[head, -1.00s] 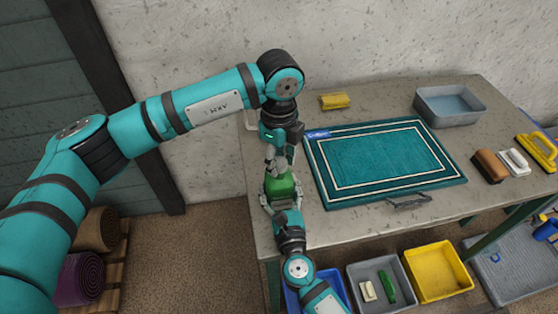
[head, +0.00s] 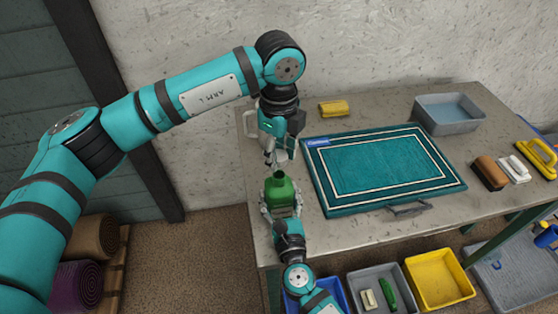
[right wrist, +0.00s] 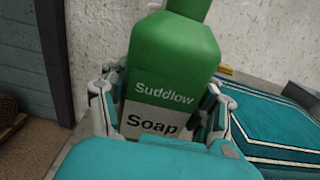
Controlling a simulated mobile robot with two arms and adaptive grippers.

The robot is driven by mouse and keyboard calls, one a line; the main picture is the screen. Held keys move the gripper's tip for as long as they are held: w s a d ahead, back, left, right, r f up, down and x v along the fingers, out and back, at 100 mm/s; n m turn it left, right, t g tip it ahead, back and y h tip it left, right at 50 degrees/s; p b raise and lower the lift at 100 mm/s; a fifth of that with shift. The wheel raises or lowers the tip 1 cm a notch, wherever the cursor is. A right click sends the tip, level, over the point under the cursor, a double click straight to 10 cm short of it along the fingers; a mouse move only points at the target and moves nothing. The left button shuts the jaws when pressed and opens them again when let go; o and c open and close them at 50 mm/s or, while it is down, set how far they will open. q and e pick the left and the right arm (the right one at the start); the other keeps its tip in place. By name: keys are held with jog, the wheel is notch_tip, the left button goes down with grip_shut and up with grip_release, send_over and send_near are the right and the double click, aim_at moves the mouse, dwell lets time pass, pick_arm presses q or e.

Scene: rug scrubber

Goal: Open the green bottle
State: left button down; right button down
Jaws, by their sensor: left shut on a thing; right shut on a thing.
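The green bottle (head: 280,194) stands upright at the table's left front edge. In the right wrist view the bottle (right wrist: 172,65) shows a label reading "Suddlow Soap"; its top is cut off there. My right gripper (head: 281,208) is shut around the bottle's body, with fingers on both sides. My left gripper (head: 279,159) is above the bottle, apart from its neck, with a small gap between. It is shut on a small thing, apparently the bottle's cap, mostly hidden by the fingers. The bottle's neck shows uncovered below it.
A teal rug (head: 385,168) on a board lies right of the bottle. A yellow sponge (head: 334,108), a grey basin (head: 449,113) and brushes (head: 490,173) are on the table (head: 300,225). Bins, including a yellow one (head: 438,275), sit below.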

jog(key=shift+c, duration=1)
grip_release()
